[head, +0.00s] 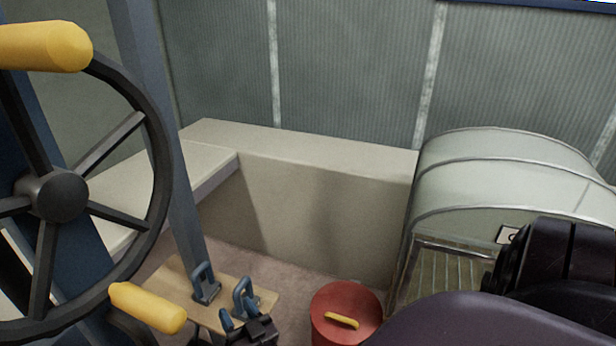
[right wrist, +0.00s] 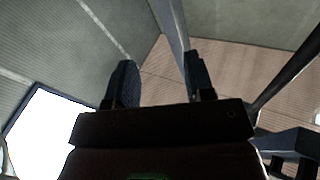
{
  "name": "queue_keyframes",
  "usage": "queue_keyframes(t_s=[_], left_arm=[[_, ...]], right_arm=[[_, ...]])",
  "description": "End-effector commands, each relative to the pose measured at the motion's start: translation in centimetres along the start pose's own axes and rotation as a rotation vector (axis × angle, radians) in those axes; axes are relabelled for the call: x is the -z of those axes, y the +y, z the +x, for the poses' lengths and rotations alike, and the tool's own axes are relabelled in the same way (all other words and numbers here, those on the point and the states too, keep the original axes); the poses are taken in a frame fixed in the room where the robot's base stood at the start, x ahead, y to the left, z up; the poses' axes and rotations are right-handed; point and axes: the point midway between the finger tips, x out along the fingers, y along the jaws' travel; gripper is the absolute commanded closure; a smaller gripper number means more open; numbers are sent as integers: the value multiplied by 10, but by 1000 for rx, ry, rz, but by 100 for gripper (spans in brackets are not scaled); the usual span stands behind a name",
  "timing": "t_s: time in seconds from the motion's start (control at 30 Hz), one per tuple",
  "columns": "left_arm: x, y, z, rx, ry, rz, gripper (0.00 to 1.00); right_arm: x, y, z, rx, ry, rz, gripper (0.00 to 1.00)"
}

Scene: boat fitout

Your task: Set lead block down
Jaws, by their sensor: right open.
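One block (head: 206,284) stands on the left part of the table. My right gripper is open at the table's front edge. In the right wrist view its two dark fingers (right wrist: 160,85) stand apart with nothing between them. My left gripper is out of view.
The wooden table (head: 176,290) is small. A red round bin (head: 345,310) with a yellow handle stands right of it. A black wheel (head: 150,200) and blue post (head: 165,130) rise at left. A beige bench (head: 310,205) and a pale curved cover (head: 505,175) lie beyond.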

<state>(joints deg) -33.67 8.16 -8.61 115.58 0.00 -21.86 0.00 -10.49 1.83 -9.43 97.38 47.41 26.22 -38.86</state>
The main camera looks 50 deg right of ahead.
Motion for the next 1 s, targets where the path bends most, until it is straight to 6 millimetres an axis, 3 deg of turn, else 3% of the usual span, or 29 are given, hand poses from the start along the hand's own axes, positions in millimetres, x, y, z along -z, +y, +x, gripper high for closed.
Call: queue_keyframes(t_s=[0.2,0.4,0.5,0.67,1.0], left_arm=[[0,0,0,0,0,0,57],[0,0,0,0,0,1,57],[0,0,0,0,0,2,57],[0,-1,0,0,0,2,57],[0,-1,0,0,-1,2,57]], right_arm=[[-25,14,-78,233,-318,-117,51],[-43,48,-144,246,-627,-228,51],[-46,62,-165,218,-722,-266,51],[-46,73,-178,191,-784,-293,51],[-47,74,-178,190,-786,-294,51]])
